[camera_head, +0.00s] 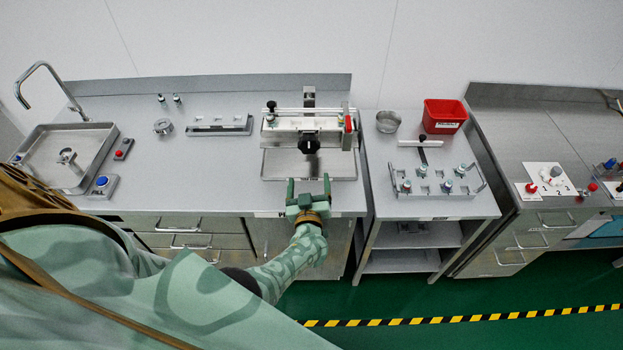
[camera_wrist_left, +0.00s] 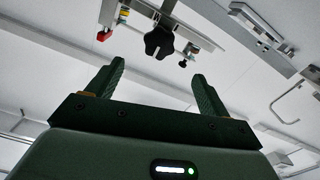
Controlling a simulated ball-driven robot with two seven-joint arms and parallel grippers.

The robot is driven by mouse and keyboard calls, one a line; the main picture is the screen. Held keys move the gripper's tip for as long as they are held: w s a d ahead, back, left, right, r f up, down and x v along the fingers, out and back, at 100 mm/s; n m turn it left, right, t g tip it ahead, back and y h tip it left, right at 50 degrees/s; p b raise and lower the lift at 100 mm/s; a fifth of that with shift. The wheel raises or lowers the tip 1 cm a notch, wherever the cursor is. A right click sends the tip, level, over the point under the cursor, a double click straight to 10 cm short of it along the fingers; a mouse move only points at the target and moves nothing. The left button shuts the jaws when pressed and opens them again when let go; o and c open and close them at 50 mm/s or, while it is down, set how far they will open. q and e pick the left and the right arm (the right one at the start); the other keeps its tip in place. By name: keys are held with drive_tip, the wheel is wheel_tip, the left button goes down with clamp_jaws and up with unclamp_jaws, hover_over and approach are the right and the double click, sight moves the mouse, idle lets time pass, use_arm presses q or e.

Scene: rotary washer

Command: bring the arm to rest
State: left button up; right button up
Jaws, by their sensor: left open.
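My left gripper (camera_head: 309,188) is open and empty in the head view. It is at the front edge of the counter, in front of a washer fixture (camera_head: 290,124) with a black star-shaped knob (camera_head: 309,145). In the left wrist view my left gripper (camera_wrist_left: 155,85) shows two green fingers spread apart with nothing between them. The black knob (camera_wrist_left: 159,43) appears beyond the fingertips, apart from them. A shallow metal tray (camera_head: 275,164) lies under the fixture. My right gripper is not in view.
A sink basin (camera_head: 92,151) with a tap stands at the left. A vial rack (camera_head: 435,184), a red bin (camera_head: 444,115) and a metal bowl (camera_head: 388,121) are on the right table (camera_head: 391,150). Green floor (camera_head: 370,297) with a striped line (camera_head: 460,319) lies in front.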

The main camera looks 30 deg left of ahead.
use_arm(q)
drive_tip(key=d+f+m+g+h+b, duration=0.1)
drive_tip(key=d+f+m+h+b, duration=0.1)
drive_tip(key=d+f+m+h, duration=0.5)
drive_tip(key=s+d+f+m+g+h+b, duration=0.1)
drive_tip(key=s+f+g+b, duration=0.25)
drive_tip(key=s+f, duration=0.55)
drive_tip(key=s+d+f+m+g+h+b, duration=0.15)
drive_tip(key=s+f+b, duration=0.25)
drive_tip(key=f, duration=0.8)
drive_tip(key=s+a+f+m+g+b, duration=0.1)
drive_tip(key=s+f+g+b, duration=0.2)
drive_tip(key=s+f, duration=0.4)
drive_tip(key=s+a+f+m+g+b, duration=0.1)
drive_tip(key=s+f+b, duration=0.5)
drive_tip(key=s, duration=1)
drive_tip(key=s+a+f+m+g+b, duration=0.1)
drive_tip(key=s+f+g+b, duration=0.3)
drive_tip(key=s+f, duration=0.6)
drive_tip(key=shift+s+a+f+g, duration=0.15)
drive_tip(key=shift+s+a+g, duration=0.15)
drive_tip(key=shift+s+a, duration=0.45)
drive_tip(key=shift+w, duration=0.1)
